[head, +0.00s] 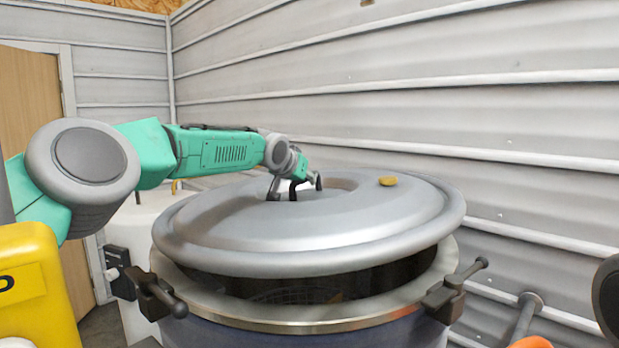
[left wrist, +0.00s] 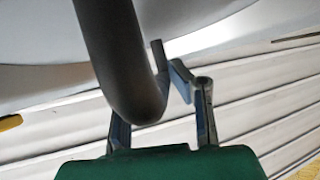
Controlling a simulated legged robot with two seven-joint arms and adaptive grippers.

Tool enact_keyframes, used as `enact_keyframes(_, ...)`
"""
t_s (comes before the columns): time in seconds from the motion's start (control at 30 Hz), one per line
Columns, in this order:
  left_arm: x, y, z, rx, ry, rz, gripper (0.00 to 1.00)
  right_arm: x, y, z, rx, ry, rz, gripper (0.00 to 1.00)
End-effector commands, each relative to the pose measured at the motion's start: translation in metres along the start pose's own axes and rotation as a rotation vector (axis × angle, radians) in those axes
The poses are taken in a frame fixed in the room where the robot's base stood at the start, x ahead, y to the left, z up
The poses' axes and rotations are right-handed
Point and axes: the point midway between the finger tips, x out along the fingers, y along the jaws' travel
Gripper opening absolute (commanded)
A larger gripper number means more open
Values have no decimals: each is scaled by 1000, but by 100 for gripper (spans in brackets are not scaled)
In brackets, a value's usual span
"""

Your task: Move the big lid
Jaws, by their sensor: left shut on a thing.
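The big lid (head: 300,235) is a round grey metal disc with a raised rim. It is tilted and lifted at its front edge above the hopper (head: 300,322), leaving a dark gap over the opening; whether its back edge touches is hidden. My left gripper (head: 294,188) is at the middle of the lid, shut on the dark lid handle (head: 297,184). In the left wrist view, the curved black handle (left wrist: 125,60) passes between the fingers of the gripper (left wrist: 165,85). My right gripper is not in view.
Clamps stand on the hopper's rim at left (head: 155,294) and right (head: 455,288). A corrugated grey wall (head: 420,90) is close behind and to the right. A white tank (head: 140,225) stands at left.

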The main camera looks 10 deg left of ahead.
Motion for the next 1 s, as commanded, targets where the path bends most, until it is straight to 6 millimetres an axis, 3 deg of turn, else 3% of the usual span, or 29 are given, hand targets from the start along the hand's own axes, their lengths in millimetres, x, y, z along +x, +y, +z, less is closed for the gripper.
enact_keyframes(0.23, 13, 0, 15, -1, 5, -2, 0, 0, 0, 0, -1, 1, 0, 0)
enact_keyframes(0.6, 24, 2, 39, 0, 6, -4, 0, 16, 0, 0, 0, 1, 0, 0)
enact_keyframes(1.0, 29, -3, 48, -5, 8, -2, 0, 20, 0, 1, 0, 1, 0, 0)
